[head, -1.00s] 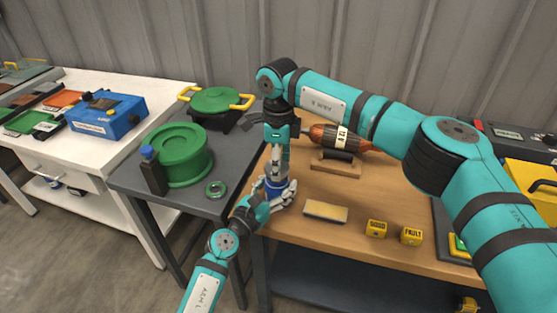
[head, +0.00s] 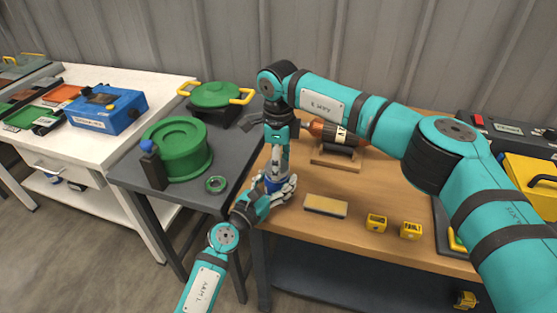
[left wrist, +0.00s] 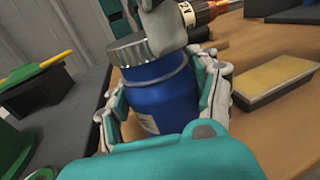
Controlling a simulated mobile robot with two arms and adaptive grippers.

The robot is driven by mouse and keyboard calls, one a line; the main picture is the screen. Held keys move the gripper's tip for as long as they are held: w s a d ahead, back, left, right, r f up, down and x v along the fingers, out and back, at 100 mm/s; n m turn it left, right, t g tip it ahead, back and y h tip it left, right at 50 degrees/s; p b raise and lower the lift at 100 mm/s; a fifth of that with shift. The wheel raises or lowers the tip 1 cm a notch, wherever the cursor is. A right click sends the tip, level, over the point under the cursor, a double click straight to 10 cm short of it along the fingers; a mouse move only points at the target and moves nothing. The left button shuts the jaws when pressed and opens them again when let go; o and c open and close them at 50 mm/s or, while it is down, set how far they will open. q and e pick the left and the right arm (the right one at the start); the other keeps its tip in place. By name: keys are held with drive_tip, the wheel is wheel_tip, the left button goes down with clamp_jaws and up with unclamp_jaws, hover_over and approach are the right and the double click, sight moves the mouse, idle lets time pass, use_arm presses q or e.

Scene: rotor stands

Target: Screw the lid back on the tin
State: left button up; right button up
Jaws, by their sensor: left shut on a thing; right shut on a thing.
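The blue tin (left wrist: 160,95) stands upright near the left edge of the wooden bench; its body is largely hidden in the head view (head: 271,186). My left gripper (head: 275,193) is shut around the tin's body from the front, with fingers on both sides in the left wrist view. The silver lid (left wrist: 126,50) is at the tin's mouth. My right gripper (head: 279,168) points down from above and is shut on the lid; its pale fingers (left wrist: 165,22) cover part of it. I cannot tell how far the lid is threaded.
A sanding-block-like pad (head: 326,206) and yellow blocks (head: 376,223) lie right of the tin. A rotor (head: 330,132) rests on a stand (head: 335,158) behind. On the grey table (head: 205,200) are a green drum (head: 178,150), a green ring (head: 215,184) and a green-lidded pot (head: 215,95).

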drive_tip(key=shift+f, duration=0.35)
